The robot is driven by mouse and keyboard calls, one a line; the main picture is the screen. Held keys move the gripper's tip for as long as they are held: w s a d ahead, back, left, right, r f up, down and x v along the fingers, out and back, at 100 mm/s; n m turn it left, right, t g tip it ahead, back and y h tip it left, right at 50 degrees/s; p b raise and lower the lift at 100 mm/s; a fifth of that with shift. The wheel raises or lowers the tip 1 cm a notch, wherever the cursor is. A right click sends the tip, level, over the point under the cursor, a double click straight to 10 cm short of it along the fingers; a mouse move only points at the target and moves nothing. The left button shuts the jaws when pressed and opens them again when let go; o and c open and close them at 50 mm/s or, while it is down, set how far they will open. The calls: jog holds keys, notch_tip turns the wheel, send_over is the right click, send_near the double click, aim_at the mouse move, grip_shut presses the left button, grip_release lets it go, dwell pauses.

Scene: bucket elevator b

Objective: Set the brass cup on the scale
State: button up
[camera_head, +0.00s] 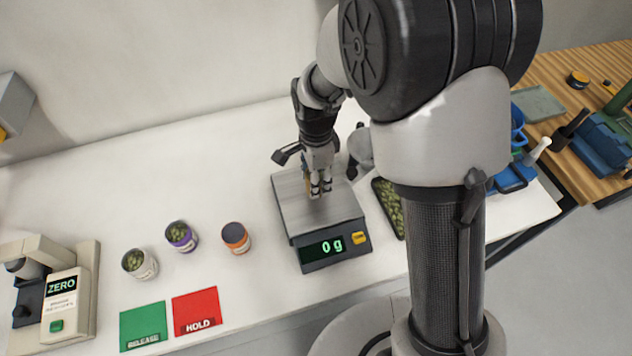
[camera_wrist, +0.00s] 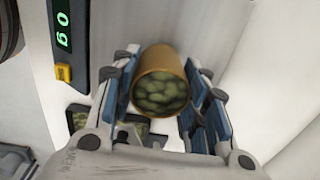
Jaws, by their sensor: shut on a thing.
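The brass cup (camera_wrist: 160,62), filled with green pieces, is between the blue-padded fingers of my gripper (camera_wrist: 165,85) in the wrist view. My gripper is shut on the cup. In the head view my gripper (camera_head: 319,189) is over the plate of the scale (camera_head: 327,218), and the cup is mostly hidden behind the fingers. I cannot tell whether the cup touches the plate. The scale's green display (camera_head: 322,249) reads 0 g.
A tray of green pieces (camera_head: 386,200) lies right of the scale. Three small jars, one orange-labelled (camera_head: 236,238), stand to its left. A green RELEASE mat (camera_head: 143,326), a red HOLD mat (camera_head: 197,311) and a ZERO device (camera_head: 62,305) are at the front left.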

jog(key=shift+f, duration=0.7)
jog(key=shift+f, duration=0.1)
jog(key=o, duration=1.2)
notch_tip(320, 180, up, 12)
jog(key=p, duration=0.3)
jog(key=shift+r, duration=0.2)
jog(key=s+d+r+n+t, duration=0.2)
jog(key=s+d+r+n, duration=0.6)
jog(key=r, duration=0.3)
jog(key=s+d+n+t, duration=0.1)
jog(key=s+n, duration=0.1)
jog(key=s, duration=0.2)
jog(key=s+d+r+n, duration=0.1)
jog(key=s+d+n, duration=0.1)
jog(key=s, duration=0.2)
jog(key=s+d+r+n+t, duration=0.1)
jog(key=s+n, duration=0.1)
jog(key=s, duration=0.3)
jog(key=shift+d+r+n+t, duration=0.15)
jog(key=shift+d+n+t, duration=0.15)
jog(key=shift+n, duration=0.1)
